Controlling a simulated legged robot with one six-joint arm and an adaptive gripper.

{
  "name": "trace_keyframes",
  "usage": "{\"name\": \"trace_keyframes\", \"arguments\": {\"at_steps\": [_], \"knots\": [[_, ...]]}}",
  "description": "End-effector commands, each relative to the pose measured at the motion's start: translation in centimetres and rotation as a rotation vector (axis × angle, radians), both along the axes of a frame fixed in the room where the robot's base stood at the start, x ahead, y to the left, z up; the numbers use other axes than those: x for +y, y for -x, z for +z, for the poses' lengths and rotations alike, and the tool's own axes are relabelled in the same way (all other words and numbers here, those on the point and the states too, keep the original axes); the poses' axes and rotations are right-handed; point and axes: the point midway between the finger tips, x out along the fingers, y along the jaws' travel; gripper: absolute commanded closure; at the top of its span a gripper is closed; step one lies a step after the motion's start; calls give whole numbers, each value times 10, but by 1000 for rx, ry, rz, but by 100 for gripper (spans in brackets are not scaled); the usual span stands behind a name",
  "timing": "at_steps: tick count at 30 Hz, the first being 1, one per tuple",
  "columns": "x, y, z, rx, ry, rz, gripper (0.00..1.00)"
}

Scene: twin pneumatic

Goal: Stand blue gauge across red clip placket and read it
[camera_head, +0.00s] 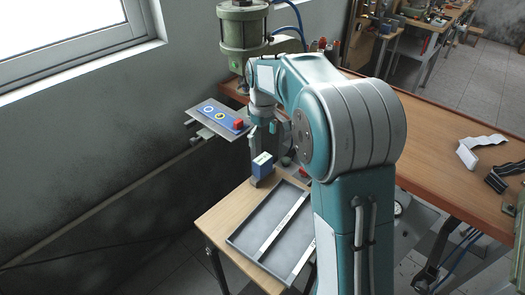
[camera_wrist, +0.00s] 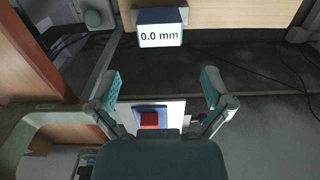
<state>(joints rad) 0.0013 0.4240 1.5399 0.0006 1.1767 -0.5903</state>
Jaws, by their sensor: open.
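The blue gauge (camera_head: 263,165) stands on the wooden bench top in the head view. In the wrist view its blue body and white display (camera_wrist: 160,37) show at the top, and the display reads 0.0 mm. A red block (camera_head: 238,124) sits at the right end of a blue strip on a grey plate; it looks like the red clip, but its placket cannot be made out. The red block also shows low in the wrist view (camera_wrist: 149,120), beyond my gripper. My gripper (camera_wrist: 161,88) is open and empty, its teal-padded fingers apart. The gauge is outside the fingers.
The blue strip (camera_head: 213,113) carries ring marks on the grey plate (camera_head: 203,124). A grey tray (camera_head: 246,240) with pale strips lies on the bench (camera_head: 218,213). A green cylinder machine (camera_head: 243,35) stands behind. White and black items lie on the brown worktop (camera_head: 440,117) at right.

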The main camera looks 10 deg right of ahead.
Motion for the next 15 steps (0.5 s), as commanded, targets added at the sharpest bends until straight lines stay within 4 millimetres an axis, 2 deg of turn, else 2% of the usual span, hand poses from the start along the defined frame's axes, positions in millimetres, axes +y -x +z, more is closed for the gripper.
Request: {"name": "trace_keyframes", "arguments": {"at_steps": [5, 8, 11, 15], "knots": [[0, 0, 15, -1, 0, -1, 0], [0, 7, 24, -13, 0, -13, 0], [0, 24, 40, -45, -1, -47, 0], [0, 57, 63, -100, -5, -112, 0]]}}
